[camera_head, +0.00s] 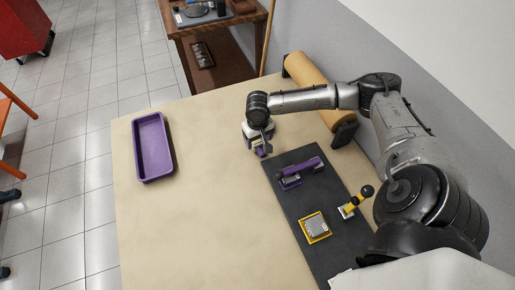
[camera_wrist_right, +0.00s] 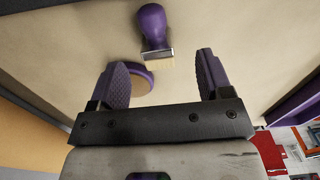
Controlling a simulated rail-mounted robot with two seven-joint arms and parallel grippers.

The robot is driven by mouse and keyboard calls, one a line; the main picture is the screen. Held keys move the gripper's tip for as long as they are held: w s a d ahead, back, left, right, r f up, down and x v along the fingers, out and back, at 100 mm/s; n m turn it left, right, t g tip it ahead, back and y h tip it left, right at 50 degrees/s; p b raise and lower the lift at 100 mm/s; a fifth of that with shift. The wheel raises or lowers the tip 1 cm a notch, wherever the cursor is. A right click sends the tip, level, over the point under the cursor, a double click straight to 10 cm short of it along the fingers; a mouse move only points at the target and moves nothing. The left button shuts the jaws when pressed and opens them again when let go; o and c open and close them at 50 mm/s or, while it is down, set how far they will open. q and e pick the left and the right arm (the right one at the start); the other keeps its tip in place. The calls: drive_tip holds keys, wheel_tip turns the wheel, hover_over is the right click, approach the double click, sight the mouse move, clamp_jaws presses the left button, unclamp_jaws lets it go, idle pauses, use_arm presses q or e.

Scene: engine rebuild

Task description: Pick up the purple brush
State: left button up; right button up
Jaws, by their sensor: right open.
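The purple brush (camera_wrist_right: 153,26) shows at the top middle of the right wrist view, with a rounded purple handle, a metal band and pale bristles. My right gripper (camera_wrist_right: 162,62) is open, and its two purple finger pads frame the bristle end. Nothing is clamped between them. In the head view, my right gripper (camera_head: 260,146) points down over the table by the dark mat's far left corner. A bit of purple shows there, but I cannot tell brush from finger pads; the gripper hides most of that spot. My left gripper is out of view.
A round purple-rimmed tan item (camera_wrist_right: 143,80) lies partly behind the left finger in the wrist view. A purple tray (camera_head: 141,171) stands left; the table between is clear.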

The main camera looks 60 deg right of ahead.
sight(258, 143)
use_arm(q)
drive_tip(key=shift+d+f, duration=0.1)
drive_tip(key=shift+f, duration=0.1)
use_arm(e)
drive_tip(key=shift+f, duration=0.75)
use_arm(q)
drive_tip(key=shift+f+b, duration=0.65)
drive_tip(key=shift+b, duration=0.1)
use_arm(e)
drive_tip(key=f, duration=0.2)
drive_tip(key=d+f, duration=0.1)
drive_tip(key=f, duration=0.1)
drive_tip(key=shift+w, duration=0.25)
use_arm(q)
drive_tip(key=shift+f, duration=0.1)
use_arm(e)
drive_tip(key=shift+a+f, duration=0.1)
drive_tip(key=shift+f, duration=0.4)
drive_tip(key=c, duration=1.1)
drive_tip(key=shift+c, duration=0.2)
drive_tip(key=shift+r, duration=0.15)
